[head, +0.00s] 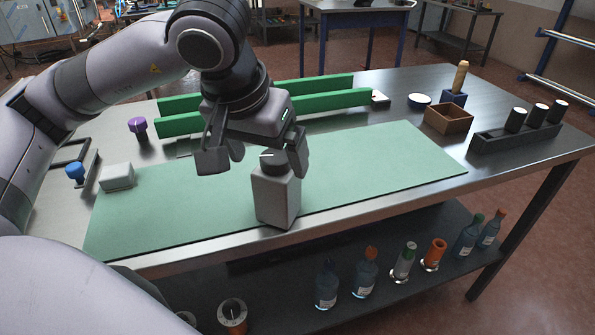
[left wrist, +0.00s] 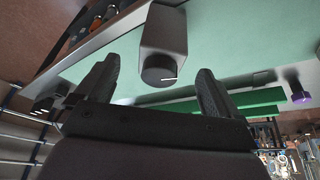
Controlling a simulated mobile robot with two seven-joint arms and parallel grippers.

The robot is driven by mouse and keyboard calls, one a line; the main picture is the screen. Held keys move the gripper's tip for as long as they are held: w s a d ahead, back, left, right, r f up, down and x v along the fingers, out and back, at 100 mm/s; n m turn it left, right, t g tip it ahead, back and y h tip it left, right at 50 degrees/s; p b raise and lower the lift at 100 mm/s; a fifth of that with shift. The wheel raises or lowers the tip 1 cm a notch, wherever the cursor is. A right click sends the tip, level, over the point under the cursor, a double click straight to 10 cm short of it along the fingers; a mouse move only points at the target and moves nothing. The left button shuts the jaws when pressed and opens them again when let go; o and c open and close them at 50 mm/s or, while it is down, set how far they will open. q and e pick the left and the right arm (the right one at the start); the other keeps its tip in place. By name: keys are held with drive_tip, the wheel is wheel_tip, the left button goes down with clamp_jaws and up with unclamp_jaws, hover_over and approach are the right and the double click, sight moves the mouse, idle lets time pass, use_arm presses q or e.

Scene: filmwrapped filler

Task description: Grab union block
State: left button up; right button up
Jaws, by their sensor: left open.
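The union block (head: 276,200) is a light grey upright block with a dark round cap on top. It stands near the front edge of the green mat (head: 375,165). My left gripper (head: 256,162) is open and empty, pointing down just above and behind the block, with the cap showing near its right finger. In the left wrist view the block (left wrist: 165,32) lies ahead, its cap between the two spread fingers of the gripper (left wrist: 157,78). I cannot tell whether a finger touches it. My right gripper is not in view.
Green rails (head: 330,99) run behind the mat. A white block (head: 117,177), a blue knob (head: 75,172) and a purple knob (head: 137,127) stand at left. A brown box (head: 448,119) and a dark rack (head: 515,138) stand at right. The mat's right half is clear.

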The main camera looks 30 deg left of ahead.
sight(278, 170)
use_arm(q)
drive_tip(key=shift+w+a+r, duration=0.1)
drive_tip(key=shift+w+a, duration=0.15)
drive_tip(key=shift+w, duration=0.1)
drive_tip(key=shift+w+f, duration=0.2)
drive_tip(key=shift+x, duration=0.8)
drive_tip(key=x, duration=0.5)
drive_tip(key=shift+r, duration=0.15)
clamp_jaws()
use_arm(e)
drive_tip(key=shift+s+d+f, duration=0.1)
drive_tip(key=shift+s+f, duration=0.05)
use_arm(q)
drive_tip(key=shift+r, duration=0.1)
